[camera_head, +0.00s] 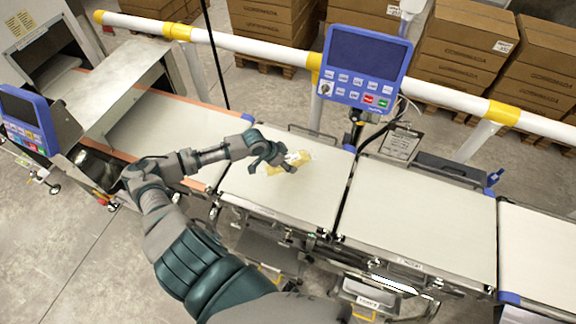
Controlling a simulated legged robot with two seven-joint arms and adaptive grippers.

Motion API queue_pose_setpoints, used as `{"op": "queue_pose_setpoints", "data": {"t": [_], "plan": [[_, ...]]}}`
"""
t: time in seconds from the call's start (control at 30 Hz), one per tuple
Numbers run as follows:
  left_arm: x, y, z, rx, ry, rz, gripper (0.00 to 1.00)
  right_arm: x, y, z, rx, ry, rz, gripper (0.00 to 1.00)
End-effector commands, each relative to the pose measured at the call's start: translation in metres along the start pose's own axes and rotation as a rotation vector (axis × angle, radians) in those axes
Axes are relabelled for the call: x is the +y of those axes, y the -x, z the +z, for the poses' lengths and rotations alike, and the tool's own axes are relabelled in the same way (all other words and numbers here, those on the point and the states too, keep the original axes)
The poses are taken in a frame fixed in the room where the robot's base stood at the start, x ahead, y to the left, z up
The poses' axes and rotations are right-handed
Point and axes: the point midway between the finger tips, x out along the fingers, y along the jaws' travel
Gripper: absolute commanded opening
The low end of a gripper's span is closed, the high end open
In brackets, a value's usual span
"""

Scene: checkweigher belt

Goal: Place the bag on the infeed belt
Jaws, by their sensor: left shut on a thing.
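The bag (299,158) is small, yellow and white, and shows at the middle of the camera_head view. My left gripper (273,162) is shut on the bag, and its fingers hide the bag's left part. The bag is over the pale belt section (306,196) left of the blue control panel; I cannot tell whether it touches the belt. Another pale belt section (420,222) lies to the right, bare. My right gripper is not in view.
A blue control panel (364,68) stands on a post behind the belts. A white and yellow guard rail (255,47) runs behind. A metal tunnel cover (128,85) spans the belt at left. Cardboard boxes (463,45) are stacked at the back.

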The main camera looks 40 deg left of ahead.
Motion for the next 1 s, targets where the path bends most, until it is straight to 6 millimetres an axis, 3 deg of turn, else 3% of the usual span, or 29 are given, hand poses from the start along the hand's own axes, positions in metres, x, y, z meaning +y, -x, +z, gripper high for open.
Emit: {"op": "queue_pose_setpoints", "data": {"t": [0.17, 0.4, 0.57, 0.6, 0.67, 0.7, 1.0], "plan": [[-0.008, -0.006, -0.003, 0.001, 0.0, 0.001, 0.11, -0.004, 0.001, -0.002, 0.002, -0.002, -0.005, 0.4], [-0.008, -0.032, 0.015, 0.0, 0.0, 0.002, 0.11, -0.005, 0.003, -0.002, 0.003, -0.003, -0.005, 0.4], [-0.009, -0.033, 0.016, 0.001, -0.002, 0.001, 0.11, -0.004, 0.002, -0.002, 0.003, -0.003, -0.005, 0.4], [-0.009, -0.033, 0.016, 0.0, -0.001, 0.002, 0.62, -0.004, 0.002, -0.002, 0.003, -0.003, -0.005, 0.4], [-0.009, -0.033, 0.016, 0.0, -0.001, 0.002, 0.77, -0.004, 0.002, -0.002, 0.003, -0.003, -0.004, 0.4], [-0.009, -0.033, 0.016, 0.0, -0.001, 0.002, 0.82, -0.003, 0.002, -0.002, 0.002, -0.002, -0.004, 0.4], [-0.008, -0.032, 0.016, -0.001, -0.002, 0.001, 0.82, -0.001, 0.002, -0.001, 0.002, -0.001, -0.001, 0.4]]}}
